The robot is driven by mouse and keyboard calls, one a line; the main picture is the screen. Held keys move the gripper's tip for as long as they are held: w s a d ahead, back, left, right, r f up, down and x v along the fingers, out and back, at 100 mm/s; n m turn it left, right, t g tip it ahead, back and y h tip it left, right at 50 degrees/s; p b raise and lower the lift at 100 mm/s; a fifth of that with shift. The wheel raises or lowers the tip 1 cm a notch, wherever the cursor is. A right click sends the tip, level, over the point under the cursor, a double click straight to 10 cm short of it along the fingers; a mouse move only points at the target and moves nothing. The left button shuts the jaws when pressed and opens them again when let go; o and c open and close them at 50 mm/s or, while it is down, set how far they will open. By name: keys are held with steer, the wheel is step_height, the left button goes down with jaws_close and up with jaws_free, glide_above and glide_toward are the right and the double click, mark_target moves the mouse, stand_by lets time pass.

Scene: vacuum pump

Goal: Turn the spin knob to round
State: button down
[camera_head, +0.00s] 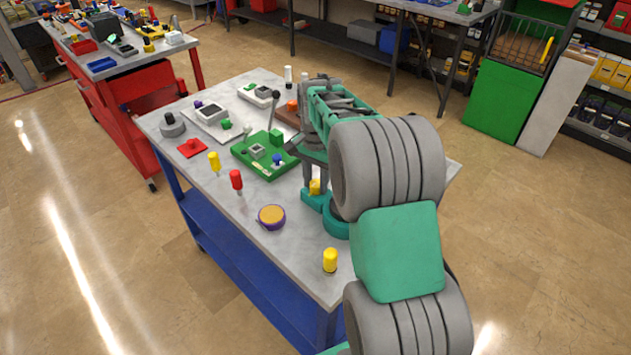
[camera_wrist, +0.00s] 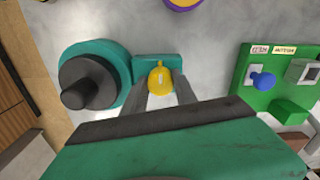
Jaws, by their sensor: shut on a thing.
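The yellow knob (camera_wrist: 160,78) stands on the small teal block of the vacuum pump (camera_wrist: 100,62). It also shows in the head view (camera_head: 315,187) at the far side of the pump's teal base (camera_head: 336,229). The pump's rounded teal body carries a dark grey cylinder beside the block. My gripper (camera_wrist: 163,92) is shut on the yellow knob, with one grey finger on each side of it. In the head view my gripper (camera_head: 315,178) points down at the knob, and my arm hides much of the pump.
A green board with a blue knob (camera_head: 265,155) lies close to my gripper. A red cart (camera_head: 140,110) is at the left.

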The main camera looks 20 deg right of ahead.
mark_target(316, 184)
steer(key=c, duration=1)
jaws_free()
step_height(316, 184, up, 8)
steer(key=shift+f+b, duration=0.1)
steer(key=shift+b, duration=0.35)
